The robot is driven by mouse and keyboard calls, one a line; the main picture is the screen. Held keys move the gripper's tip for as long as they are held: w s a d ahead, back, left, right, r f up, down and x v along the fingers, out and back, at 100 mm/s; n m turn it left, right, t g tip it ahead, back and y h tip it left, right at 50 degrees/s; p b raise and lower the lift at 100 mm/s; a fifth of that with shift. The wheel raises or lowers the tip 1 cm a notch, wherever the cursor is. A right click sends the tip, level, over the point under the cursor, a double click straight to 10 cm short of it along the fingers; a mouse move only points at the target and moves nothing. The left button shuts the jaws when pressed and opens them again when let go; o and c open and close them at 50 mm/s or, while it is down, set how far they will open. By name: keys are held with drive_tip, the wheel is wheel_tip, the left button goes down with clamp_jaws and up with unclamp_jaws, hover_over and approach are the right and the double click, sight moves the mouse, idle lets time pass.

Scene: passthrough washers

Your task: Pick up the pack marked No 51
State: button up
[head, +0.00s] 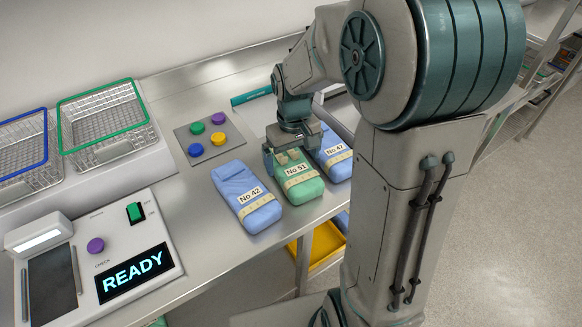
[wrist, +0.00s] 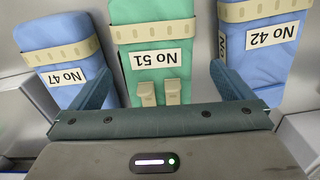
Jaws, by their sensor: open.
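The green pack marked No 51 (head: 299,180) lies on the steel counter between two blue packs. My gripper (head: 289,157) is over its far end, pointing down. In the wrist view the No 51 pack (wrist: 154,32) lies between my two spread fingers (wrist: 158,92), its label upside down. The fingers stand apart on either side of it, near the gaps to its neighbours. I cannot tell how far down beside the pack they reach.
The blue pack No 42 (head: 246,198) lies close on the left, and the blue pack No 47 (head: 334,158) close on the right. A plate with coloured knobs (head: 208,136), wire baskets (head: 104,119) and a console reading READY (head: 135,274) stand further left. A yellow bin (head: 326,243) is below the counter.

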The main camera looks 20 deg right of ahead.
sight(296, 170)
drive_tip(key=f, duration=0.4)
drive_tip(key=shift+s+d+f, duration=0.15)
drive_tip(key=shift+s+d, duration=0.15)
drive_tip(key=shift+s, duration=0.05)
drive_tip(key=shift+f, duration=0.5)
drive_tip(key=shift+w, duration=0.1)
drive_tip(key=c, duration=1.2)
drive_tip(key=shift+r, duration=0.1)
